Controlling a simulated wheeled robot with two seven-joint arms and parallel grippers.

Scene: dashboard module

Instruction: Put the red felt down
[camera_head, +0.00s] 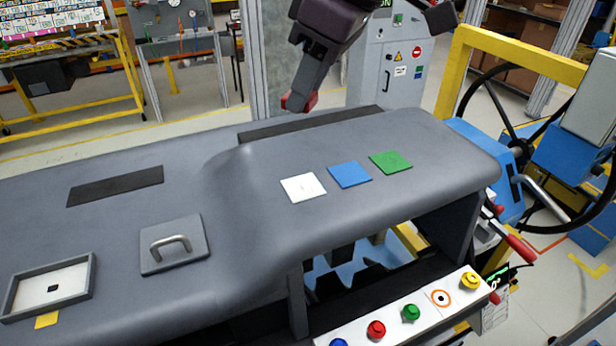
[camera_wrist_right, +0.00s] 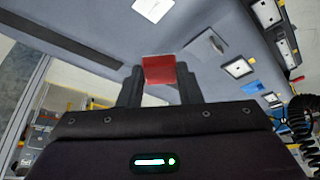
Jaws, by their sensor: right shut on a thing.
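My right gripper (camera_head: 298,102) hangs from the top of the head view, above the far side of the grey dashboard (camera_head: 420,200). It is shut on the red felt (camera_head: 289,102), which shows only as a small red piece at the fingertips. In the right wrist view the red felt (camera_wrist_right: 158,69) sits between the two dark fingers, clear of the dashboard surface. White (camera_head: 303,187), blue (camera_head: 350,174) and green (camera_head: 391,162) felt squares lie in a row on the dashboard top. My left gripper is not in view.
A dark strip (camera_head: 312,123) runs along the dashboard's far edge. A plate with a metal handle (camera_head: 171,247) and a grey-framed tray (camera_head: 92,268) are on the left. A button panel (camera_head: 393,326) is in front. The dashboard left of the white felt has bare room.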

